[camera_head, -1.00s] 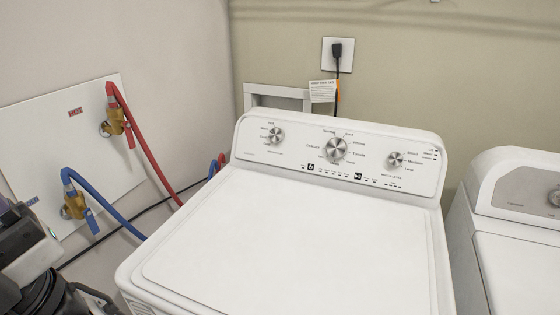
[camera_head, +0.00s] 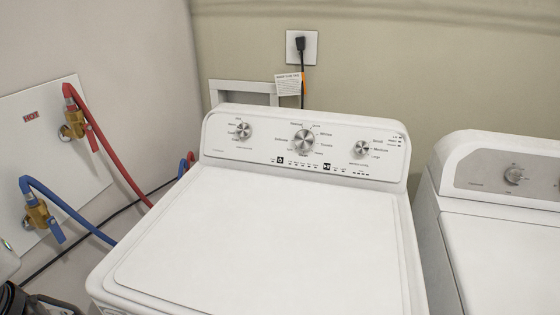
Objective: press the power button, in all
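A white washing machine (camera_head: 255,240) stands in the middle with its lid closed. Its control panel (camera_head: 222,150) runs along the back edge and bears three silver dials. Two small black square marks sit below the large middle dial: the left one (camera_head: 280,160) looks like the power button, the right one (camera_head: 327,166) like a play/pause mark. They are small and hard to read. Dark parts at the lower left edge look like my arm. My gripper's fingertips do not show, and nothing touches the panel.
A second white machine (camera_head: 500,250) stands at the right, with a narrow gap between the two. Red (camera_head: 105,150) and blue (camera_head: 70,208) hoses run from wall valves at the left. A cord hangs from the wall outlet (camera_head: 291,46) behind the washer. The washer top is clear.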

